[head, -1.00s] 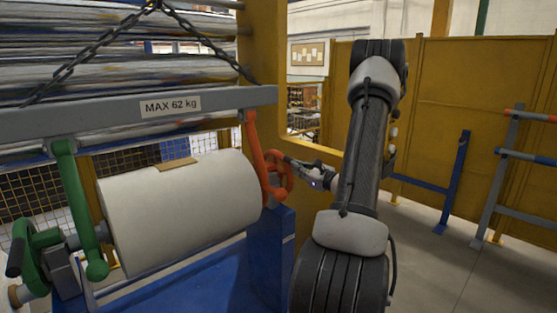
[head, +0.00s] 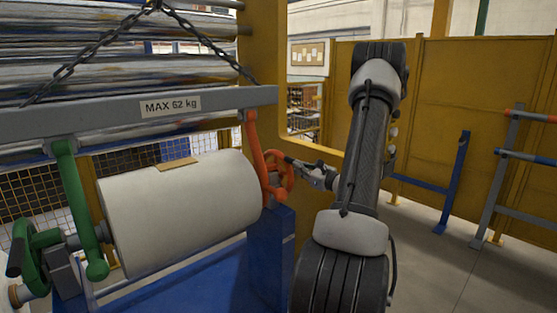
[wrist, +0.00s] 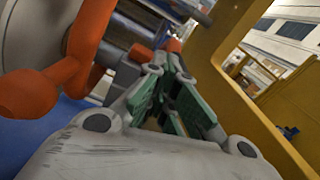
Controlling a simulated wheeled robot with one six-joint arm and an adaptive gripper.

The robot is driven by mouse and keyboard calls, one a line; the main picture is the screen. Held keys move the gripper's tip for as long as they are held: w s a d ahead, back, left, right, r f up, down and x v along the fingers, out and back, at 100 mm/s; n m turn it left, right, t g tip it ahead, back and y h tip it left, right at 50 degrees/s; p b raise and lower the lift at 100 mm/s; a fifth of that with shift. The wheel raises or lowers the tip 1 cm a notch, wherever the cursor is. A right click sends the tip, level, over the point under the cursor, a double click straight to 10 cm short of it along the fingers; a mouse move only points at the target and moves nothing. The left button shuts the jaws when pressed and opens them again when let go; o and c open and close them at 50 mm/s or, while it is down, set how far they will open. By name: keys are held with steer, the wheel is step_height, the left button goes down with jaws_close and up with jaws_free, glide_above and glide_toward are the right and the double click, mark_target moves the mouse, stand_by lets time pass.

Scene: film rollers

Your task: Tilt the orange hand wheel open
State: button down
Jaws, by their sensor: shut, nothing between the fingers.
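The orange hand wheel (head: 289,179) sits at the right end of the white roll (head: 185,210), next to the orange hook arm (head: 254,140). Orange parts (wrist: 30,94) fill the left of that view, beside the fingers. Part of the wheel is hidden behind my gripper in the head view.
A grey beam (head: 60,122) marked MAX 62 kg hangs on chains above the roll. A blue stand (head: 268,255) is below the wheel. A yellow frame (head: 262,60) rises close behind my gripper. Green fittings (head: 75,200) hold the roll's left end.

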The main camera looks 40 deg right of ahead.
steer(key=shift+w+d+f, duration=0.1)
steer(key=shift+d+f, duration=0.1)
steer(key=shift+d, duration=1.25)
